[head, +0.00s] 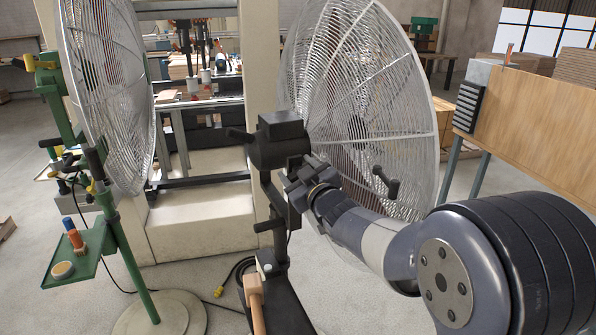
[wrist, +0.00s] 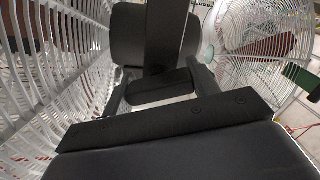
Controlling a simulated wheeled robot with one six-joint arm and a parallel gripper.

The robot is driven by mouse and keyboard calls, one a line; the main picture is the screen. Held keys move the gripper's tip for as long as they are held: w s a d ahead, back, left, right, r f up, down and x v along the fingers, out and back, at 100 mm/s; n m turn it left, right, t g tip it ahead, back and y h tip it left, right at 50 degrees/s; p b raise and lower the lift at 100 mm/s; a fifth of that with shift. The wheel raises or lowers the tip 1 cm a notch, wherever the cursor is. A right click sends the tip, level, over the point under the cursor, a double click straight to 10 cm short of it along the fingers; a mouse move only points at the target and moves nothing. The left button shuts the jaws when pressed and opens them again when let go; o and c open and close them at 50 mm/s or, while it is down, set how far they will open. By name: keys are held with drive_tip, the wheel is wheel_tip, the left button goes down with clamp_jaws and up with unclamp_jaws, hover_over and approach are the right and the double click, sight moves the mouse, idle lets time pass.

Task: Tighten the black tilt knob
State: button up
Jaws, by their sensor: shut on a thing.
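The black tilt knob (wrist: 160,90) shows in the wrist view as a dark, wide piece between my two fingers, just below the round black motor housing (wrist: 128,40). My gripper (wrist: 160,88) is shut on it, one finger at each side. In the head view my gripper (head: 300,188) reaches in from the right, just below the motor housing (head: 278,142) of the large wire-caged fan (head: 345,75). The knob is mostly hidden there by the gripper. The fan's black post (head: 285,215) runs down beside my fingers.
The fan's wire guard is close on the right of my gripper. A second fan (head: 105,85) on a green stand is at left, a wooden-handled tool (head: 254,300) below.

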drive_tip(key=shift+m+p, duration=0.3)
drive_tip(key=shift+m, duration=1.8)
drive_tip(key=o, duration=1)
drive_tip(key=shift+s+d, duration=0.1)
drive_tip(key=b+v, duration=0.1)
drive_tip(key=v, duration=0.9)
drive_tip(key=shift+s+d+b, duration=0.1)
drive_tip(key=shift+s+b, duration=0.2)
drive_tip(key=shift+b, duration=0.05)
drive_tip(key=shift+w, duration=0.1)
